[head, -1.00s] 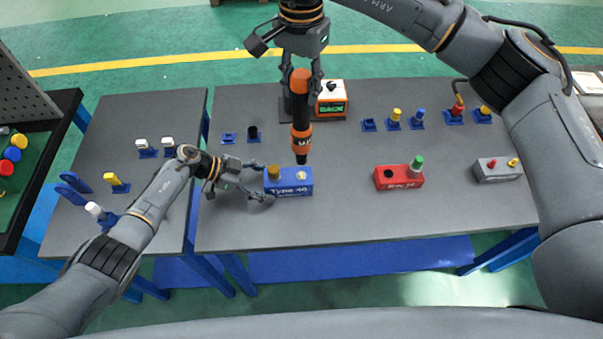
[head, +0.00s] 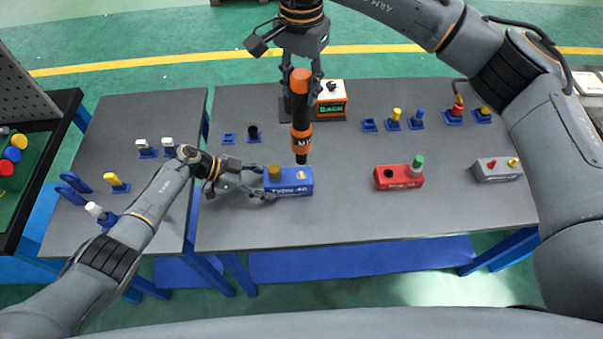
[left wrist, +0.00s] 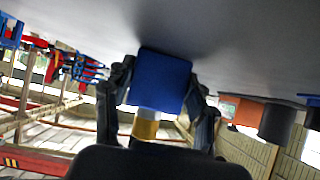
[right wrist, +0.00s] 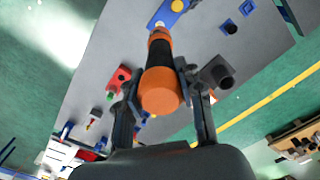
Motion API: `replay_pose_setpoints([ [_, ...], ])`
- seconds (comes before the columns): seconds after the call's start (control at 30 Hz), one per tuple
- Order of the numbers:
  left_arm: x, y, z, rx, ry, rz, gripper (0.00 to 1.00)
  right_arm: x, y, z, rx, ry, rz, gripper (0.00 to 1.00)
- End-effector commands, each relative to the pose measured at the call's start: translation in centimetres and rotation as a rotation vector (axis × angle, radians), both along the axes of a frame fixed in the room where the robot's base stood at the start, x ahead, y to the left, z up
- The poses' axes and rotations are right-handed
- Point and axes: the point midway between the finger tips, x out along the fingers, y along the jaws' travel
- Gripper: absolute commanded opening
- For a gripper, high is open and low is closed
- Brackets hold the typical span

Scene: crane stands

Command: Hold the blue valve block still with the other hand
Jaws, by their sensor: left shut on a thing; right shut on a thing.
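The blue valve block (head: 289,187) stands on the middle table, with a yellow-brown plug at its left and a pale round spot at its right. My left gripper (head: 265,181) is shut on the block's left end; the left wrist view shows the block (left wrist: 160,80) between both fingers (left wrist: 160,105). My right gripper (head: 301,80) is shut on an orange and black driver (head: 301,112), held upright above the block. The driver's dark tip is close to the block's top right; I cannot tell whether it touches. The right wrist view shows the driver (right wrist: 160,90) between the fingers.
A red block (head: 399,178) with a green plug and a grey block (head: 497,170) stand to the right. An orange and white box (head: 332,97) and several small blue holders (head: 394,122) stand behind. The table front is clear.

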Motion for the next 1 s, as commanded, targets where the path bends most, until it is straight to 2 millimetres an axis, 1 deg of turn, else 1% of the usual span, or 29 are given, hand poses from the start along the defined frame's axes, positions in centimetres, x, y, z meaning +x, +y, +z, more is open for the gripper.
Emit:
replay_pose_setpoints([
  [0.03,0.0,0.0,0.0,0.000,0.000,0.001,0.13,0.0,0.0,0.2,0.003,-0.003,0.000,0.00],
  [0.57,0.0,0.0,0.0,0.000,0.000,0.001,0.13,0.0,0.0,0.1,0.002,-0.003,0.000,0.00],
  [0.77,0.0,0.0,0.0,0.000,0.000,0.001,0.13,0.1,0.0,-0.7,0.002,-0.002,0.000,0.00],
  [1.0,0.0,0.0,0.0,0.000,0.000,0.001,0.13,0.1,0.0,-2.4,0.002,-0.002,0.000,0.00],
])
